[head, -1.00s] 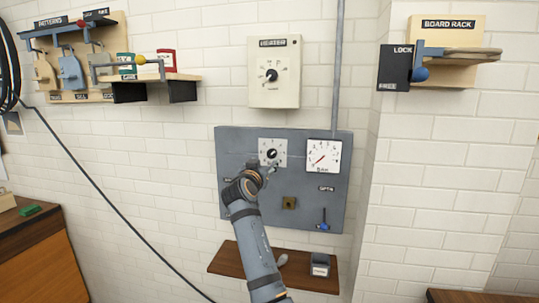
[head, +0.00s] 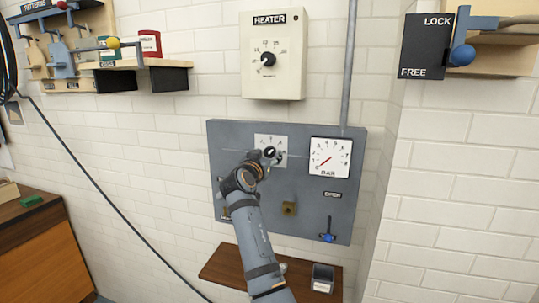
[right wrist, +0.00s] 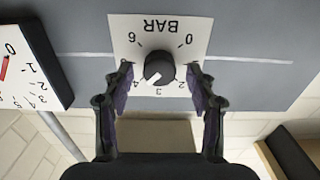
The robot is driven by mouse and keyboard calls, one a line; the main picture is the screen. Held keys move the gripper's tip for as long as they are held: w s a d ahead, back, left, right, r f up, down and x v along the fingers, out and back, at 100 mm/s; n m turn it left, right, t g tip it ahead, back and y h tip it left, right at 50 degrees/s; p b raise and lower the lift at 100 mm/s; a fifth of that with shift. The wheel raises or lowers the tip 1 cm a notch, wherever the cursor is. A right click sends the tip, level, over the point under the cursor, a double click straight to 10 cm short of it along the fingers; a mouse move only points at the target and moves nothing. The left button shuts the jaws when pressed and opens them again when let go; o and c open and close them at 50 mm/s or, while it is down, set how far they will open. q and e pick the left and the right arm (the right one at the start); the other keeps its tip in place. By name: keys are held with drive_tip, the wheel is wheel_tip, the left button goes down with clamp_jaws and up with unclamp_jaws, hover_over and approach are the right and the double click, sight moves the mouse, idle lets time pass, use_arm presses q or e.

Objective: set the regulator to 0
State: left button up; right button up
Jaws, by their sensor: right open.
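The regulator is a round black knob (right wrist: 158,68) on a white plate (right wrist: 122,45) marked BAR, upside down in the right wrist view. Its white pointer line lies between the 3 and the 4. In the head view the plate (head: 278,141) is partly hidden by my right gripper (head: 268,157). In the right wrist view my right gripper (right wrist: 160,75) is open, with one finger on each side of the knob and gaps visible. A dial gauge (head: 330,158) marked BAR sits right of the regulator, its red needle pointing to the lower left. My left gripper is not in view.
The grey panel (head: 232,140) also carries a brass fitting (head: 289,208) and a blue-handled valve (head: 327,237) under an OPEN label. A heater box (head: 285,85) hangs above. A brown shelf (head: 222,265) with a small container (head: 323,277) is below.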

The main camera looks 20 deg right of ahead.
drive_tip(key=c, duration=1.1)
drive_tip(key=shift+c, duration=0.2)
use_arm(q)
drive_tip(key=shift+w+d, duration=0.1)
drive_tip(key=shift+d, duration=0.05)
